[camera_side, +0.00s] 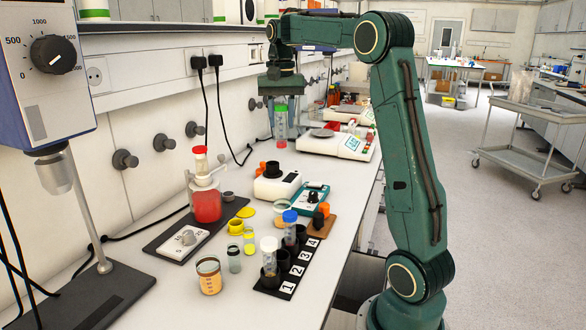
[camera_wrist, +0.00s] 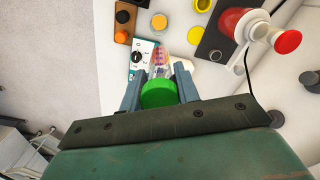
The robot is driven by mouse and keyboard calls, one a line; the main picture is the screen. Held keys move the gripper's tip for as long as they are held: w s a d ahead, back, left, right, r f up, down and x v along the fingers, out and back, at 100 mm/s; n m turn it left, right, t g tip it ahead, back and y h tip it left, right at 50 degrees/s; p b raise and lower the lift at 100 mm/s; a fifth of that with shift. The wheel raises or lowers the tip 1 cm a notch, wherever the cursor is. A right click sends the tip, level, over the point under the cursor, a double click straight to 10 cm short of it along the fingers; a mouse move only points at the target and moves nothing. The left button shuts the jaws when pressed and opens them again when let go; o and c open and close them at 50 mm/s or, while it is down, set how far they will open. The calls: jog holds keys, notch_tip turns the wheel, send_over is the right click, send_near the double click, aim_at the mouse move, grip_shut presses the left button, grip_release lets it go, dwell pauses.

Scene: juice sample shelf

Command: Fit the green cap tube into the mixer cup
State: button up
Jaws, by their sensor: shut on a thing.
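The green cap tube (camera_side: 281,130) hangs upright in my gripper (camera_side: 282,98), clear of the bench, with reddish contents low in it. In the wrist view its green cap (camera_wrist: 159,94) sits between the two fingers of my gripper (camera_wrist: 160,88), which are shut on it. The mixer appears to be the white box (camera_side: 277,187) on the bench, below and in front of the tube in the side view. A dark cup (camera_side: 271,170) stands on its top. In the wrist view I cannot make out the cup; the tube and gripper may hide it.
A teal device (camera_side: 306,199) with a black knob stands beside the white box. A numbered black rack (camera_side: 290,262) holds a white-capped and a blue-capped tube. A red-filled vessel (camera_side: 206,204) stands left. White balances (camera_side: 335,143) stand behind. Black cables hang along the wall.

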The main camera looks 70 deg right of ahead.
jog(key=w+d+f, duration=0.3)
jog(key=w+d, duration=0.2)
jog(key=d, duration=0.2)
jog(key=w+d+f, duration=0.3)
jog(key=w+d, duration=0.2)
jog(key=d, duration=0.2)
jog(key=shift+d, duration=0.25)
jog(key=shift+f, duration=0.25)
dwell(0.4)
jog(key=shift+f, duration=2.1)
jog(key=shift+f, duration=2)
dwell(0.6)
jog(key=o, duration=1.1)
